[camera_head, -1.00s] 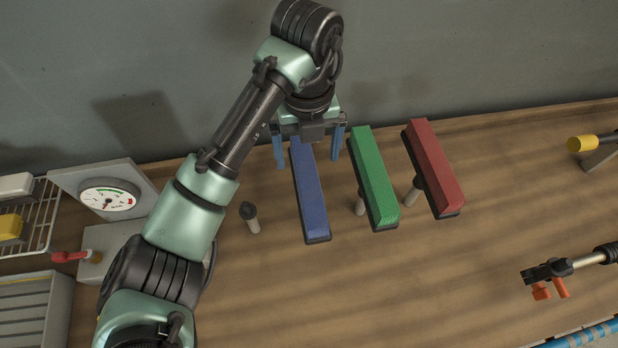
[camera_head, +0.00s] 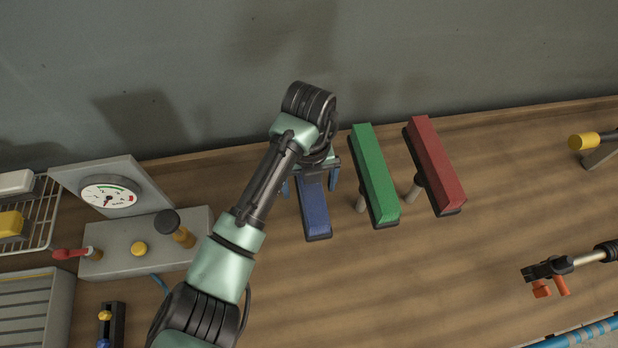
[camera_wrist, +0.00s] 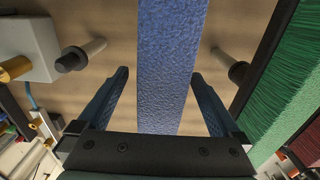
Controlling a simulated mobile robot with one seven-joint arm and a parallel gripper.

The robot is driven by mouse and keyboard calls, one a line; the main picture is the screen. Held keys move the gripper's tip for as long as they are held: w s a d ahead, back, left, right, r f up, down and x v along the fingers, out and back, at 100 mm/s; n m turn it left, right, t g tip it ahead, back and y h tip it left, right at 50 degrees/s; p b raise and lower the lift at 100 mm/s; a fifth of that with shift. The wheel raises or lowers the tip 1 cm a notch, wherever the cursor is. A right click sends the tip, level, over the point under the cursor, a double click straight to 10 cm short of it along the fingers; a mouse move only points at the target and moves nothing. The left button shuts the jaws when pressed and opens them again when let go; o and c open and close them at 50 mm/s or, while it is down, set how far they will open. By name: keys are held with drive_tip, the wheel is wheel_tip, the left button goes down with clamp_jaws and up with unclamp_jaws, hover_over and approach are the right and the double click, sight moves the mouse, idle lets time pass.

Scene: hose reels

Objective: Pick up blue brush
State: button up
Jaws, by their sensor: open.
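The blue brush (camera_head: 314,210) lies on the wooden bench with its bristle side up, left of the green brush. Its far part is hidden under my arm and gripper in the head view. My gripper (camera_head: 311,188) is over its far half, with blue fingers on either side of it. In the wrist view, the blue brush (camera_wrist: 168,65) runs between the two open fingers of my gripper (camera_wrist: 161,85). There is a visible gap on each side, so the fingers do not appear to touch it.
A green brush (camera_head: 376,178) and a red brush (camera_head: 436,167) lie to the right, with the green one close by. A gauge box (camera_head: 110,262) with knobs stands left. The wall rises behind. Bare bench (camera_head: 390,285) lies in front.

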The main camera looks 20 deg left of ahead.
clamp_jaws()
idle(0.4)
drive_tip(key=shift+w+r, duration=0.1)
drive_tip(key=shift+r, duration=0.05)
